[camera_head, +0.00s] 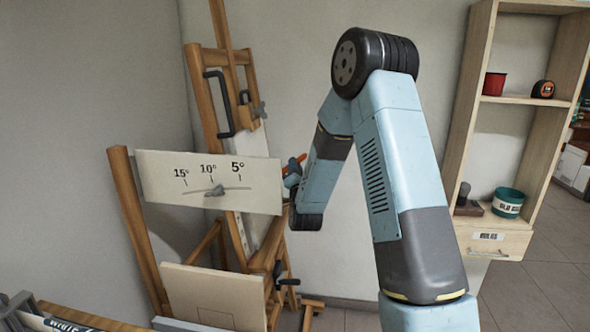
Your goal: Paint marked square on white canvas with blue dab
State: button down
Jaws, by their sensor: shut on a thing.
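A pale canvas (235,285) stands low at the foot of the wooden easel, cut by the bottom edge of the picture. A thin outlined square (215,316) is marked on it, and its inside looks bare. My arm bends over from the right and comes down beside the easel. My gripper (291,172) is small and partly hidden at the right end of the scale board. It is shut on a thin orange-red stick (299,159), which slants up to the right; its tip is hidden. I see no blue dab.
A board with 15°, 10° and 5° marks and a pointer (160,195) crosses the wooden easel (136,230). Easel knobs stick out near my arm. A shelf (530,105) on the right holds a red cup, a tape measure and a green pot. Floor is clear at lower right.

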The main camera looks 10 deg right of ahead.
jog(key=shift+w+d, duration=1.65)
jog(key=shift+w, duration=2.15)
jog(key=shift+s+a+r, duration=0.2)
jog(key=shift+s+a, duration=0.15)
jog(key=shift+s, duration=0.4)
jog(key=shift+s+a+r, duration=0.25)
jog(key=shift+s+a, duration=0.1)
jog(key=shift+s, duration=0.35)
jog(key=shift+s+a+r, duration=0.2)
jog(key=shift+s+a, duration=0.15)
jog(key=shift+s, duration=0.5)
jog(key=s+a, duration=0.2)
jog(key=s, duration=0.3)
jog(key=shift+s+a, duration=0.2)
jog(key=shift+s, duration=0.2)
jog(key=shift+d, duration=0.1)
